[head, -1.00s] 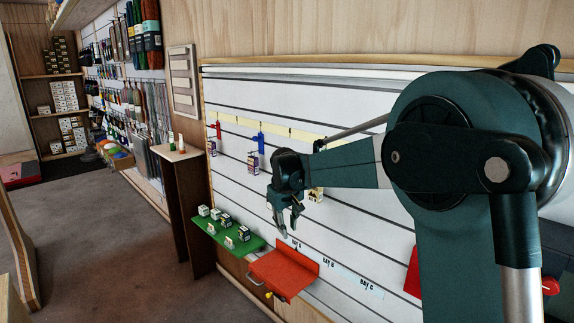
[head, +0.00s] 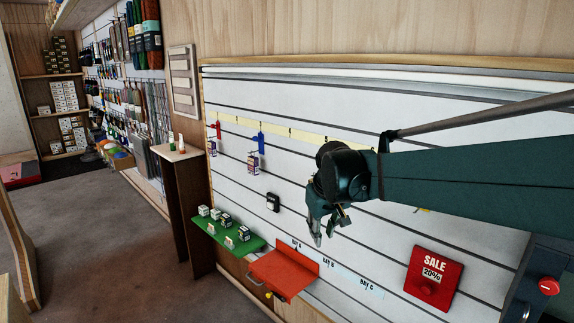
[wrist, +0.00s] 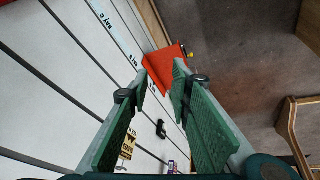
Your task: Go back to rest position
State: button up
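My gripper (head: 325,232) hangs in front of the white slatted wall (head: 300,110), pointing down, a little right of and above the red tray (head: 284,268). In the wrist view, its two green-padded fingers (wrist: 160,82) stand apart with nothing between them. It is open and empty. My arm reaches in from the right edge of the head view. The red tray also shows beyond the fingertips in the wrist view (wrist: 163,66).
A green shelf (head: 238,250) holds several small boxes. A black item (head: 273,202) is on the wall left of my gripper. A red SALE sign (head: 433,279) is at lower right. Packages hang from a red hook (head: 216,130) and a blue hook (head: 260,142). Floor is clear at left.

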jog(key=s+d+f+m+t, duration=0.1)
jog(key=s+d+f, duration=0.1)
jog(key=s, duration=0.8)
jog(key=s+d+f+m+t, duration=0.1)
jog(key=s+d, duration=0.4)
jog(key=s, duration=0.6)
jog(key=s+d+f+m, duration=0.2)
jog(key=s+d+f, duration=0.1)
jog(key=s, duration=0.8)
jog(key=shift+d+f+t, duration=0.4)
jog(key=shift+d, duration=0.15)
jog(key=shift+s, duration=0.1)
dwell(0.4)
